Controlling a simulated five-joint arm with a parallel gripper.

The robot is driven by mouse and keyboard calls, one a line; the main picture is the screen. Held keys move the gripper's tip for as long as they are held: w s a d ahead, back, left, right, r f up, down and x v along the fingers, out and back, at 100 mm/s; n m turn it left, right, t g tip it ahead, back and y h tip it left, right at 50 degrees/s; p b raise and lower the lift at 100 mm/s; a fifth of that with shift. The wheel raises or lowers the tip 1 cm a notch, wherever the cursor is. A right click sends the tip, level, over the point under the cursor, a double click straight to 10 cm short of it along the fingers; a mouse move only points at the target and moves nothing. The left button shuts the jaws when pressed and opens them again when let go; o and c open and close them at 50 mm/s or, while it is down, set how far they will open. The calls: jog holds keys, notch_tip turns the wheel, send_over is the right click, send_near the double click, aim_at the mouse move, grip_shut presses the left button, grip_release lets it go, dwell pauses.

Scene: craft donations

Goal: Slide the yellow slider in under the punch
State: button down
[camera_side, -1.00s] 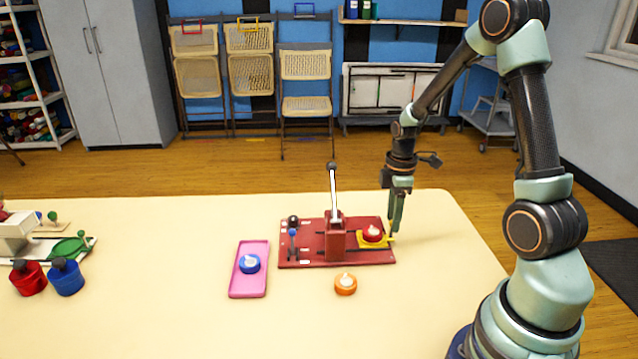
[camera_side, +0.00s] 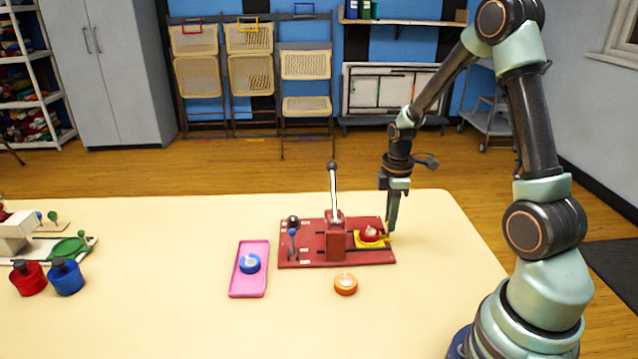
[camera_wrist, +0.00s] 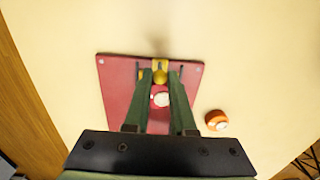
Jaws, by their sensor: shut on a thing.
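The yellow slider (camera_side: 386,240) lies at the right end of the red baseplate (camera_side: 290,263), with a red piece with a pale top (camera_side: 370,234) on it. The punch (camera_side: 336,240) is a red block with a tall white lever standing up, just left of the slider. My gripper (camera_side: 390,232) points down at the slider's right end. In the wrist view my gripper (camera_wrist: 160,73) is shut on the slider's yellow knob (camera_wrist: 160,77). How far the slider reaches under the punch is hidden by the block.
An orange piece (camera_side: 346,284) sits on the table in front of the baseplate. A pink tray (camera_side: 248,286) holding a blue piece (camera_side: 249,263) lies to the left. Red (camera_side: 28,279) and blue (camera_side: 66,278) containers stand at far left. The front-right table is clear.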

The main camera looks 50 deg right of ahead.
jog(key=shift+w+a, duration=3.2)
jog(key=c, duration=0.8)
grip_release()
jog(key=shift+c, duration=0.2)
notch_tip(320, 180, up, 8)
jog(key=shift+f, duration=0.25)
